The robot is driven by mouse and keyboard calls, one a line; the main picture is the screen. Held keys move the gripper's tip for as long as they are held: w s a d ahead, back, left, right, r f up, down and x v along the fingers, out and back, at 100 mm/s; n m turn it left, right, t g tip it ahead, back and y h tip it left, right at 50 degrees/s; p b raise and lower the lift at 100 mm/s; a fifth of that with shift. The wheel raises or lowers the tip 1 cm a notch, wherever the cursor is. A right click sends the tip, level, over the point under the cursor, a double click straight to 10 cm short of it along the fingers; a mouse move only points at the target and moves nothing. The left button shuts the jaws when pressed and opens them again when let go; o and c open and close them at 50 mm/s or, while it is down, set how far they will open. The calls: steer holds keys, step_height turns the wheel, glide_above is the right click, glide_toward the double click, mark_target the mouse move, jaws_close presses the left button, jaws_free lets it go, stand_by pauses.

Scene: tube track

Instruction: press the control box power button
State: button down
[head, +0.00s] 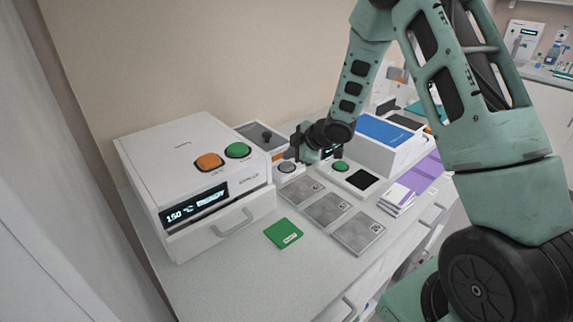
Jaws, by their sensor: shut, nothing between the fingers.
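My gripper (289,154) is shut and empty, with its fingertips pointing left above the counter. A small grey-topped box (258,134) with a dark knob stands behind the large white machine, just left of my gripper. A round grey button-like part (287,167) shows just below my fingertips; I cannot tell whether they touch it. A low white unit with a green button (340,165) and a black square (361,180) lies to the right of my gripper. No label on either marks it clearly as the control box. My gripper and wrist hide part of the area behind them.
A large white machine (181,149) at left has an orange and a green button, a lit display reading "150 °C READY" and a drawer handle. A green card (283,233) and three grey plates (327,208) lie in front. A blue-topped white box (390,133) stands behind right.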

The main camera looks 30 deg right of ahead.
mark_target(290, 166)
steer(key=shift+f, duration=0.4)
steer(key=shift+f+b, duration=0.55)
steer(key=shift+b, duration=0.1)
stand_by(0.4)
steer(key=shift+r, duration=0.15)
steer(key=shift+r+p, duration=0.85)
steer(key=shift+p, duration=0.05)
step_height(290, 166, up, 6)
steer(key=p, duration=0.5)
stand_by(0.4)
